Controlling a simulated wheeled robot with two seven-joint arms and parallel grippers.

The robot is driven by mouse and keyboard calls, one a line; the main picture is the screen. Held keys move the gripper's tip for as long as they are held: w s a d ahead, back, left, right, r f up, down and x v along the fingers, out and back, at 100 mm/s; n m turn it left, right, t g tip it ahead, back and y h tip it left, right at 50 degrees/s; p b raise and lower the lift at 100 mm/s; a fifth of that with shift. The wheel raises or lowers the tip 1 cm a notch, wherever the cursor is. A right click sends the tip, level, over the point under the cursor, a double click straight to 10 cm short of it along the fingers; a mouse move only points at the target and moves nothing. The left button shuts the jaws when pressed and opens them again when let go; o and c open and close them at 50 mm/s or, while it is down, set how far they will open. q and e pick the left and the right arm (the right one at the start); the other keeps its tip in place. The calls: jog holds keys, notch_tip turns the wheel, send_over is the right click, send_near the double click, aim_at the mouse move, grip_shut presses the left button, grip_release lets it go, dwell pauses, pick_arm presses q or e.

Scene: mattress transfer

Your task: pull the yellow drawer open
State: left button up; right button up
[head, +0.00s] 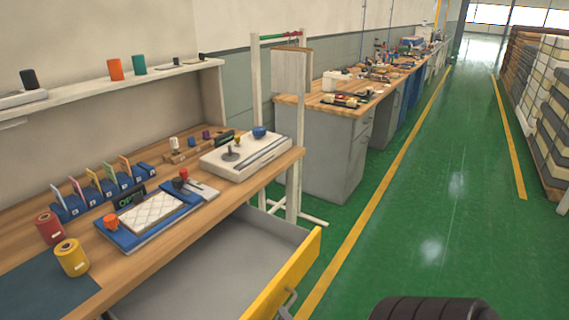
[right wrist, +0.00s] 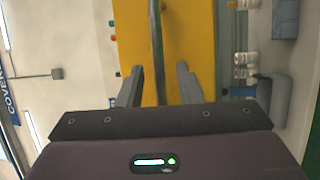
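The yellow drawer (head: 284,278) under the workbench stands pulled out, and its grey interior shows empty where I can see it. Its grey handle (head: 288,303) is on the yellow front, near the bottom edge of the head view. In the right wrist view, the yellow front fills the upper middle and the handle bar (right wrist: 157,35) runs down between the fingers. My right gripper (right wrist: 158,72) is open, with a gap on each side of the bar. Its fingers cannot be made out in the head view. My left gripper is not in view.
The wooden benchtop (head: 190,237) holds a blue tray (head: 117,234), yellow and red spools and a white device (head: 246,154). A white post frame (head: 299,130) stands at the bench's far end. Green floor (head: 420,220) is clear to the right; loaded pallets (head: 550,120) stand beyond it.

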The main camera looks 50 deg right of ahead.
jog(key=b+v, duration=0.1)
jog(key=v, duration=0.6)
jog(key=shift+s, duration=0.3)
jog(key=shift+a+f, duration=0.1)
jog(key=shift+a, duration=0.05)
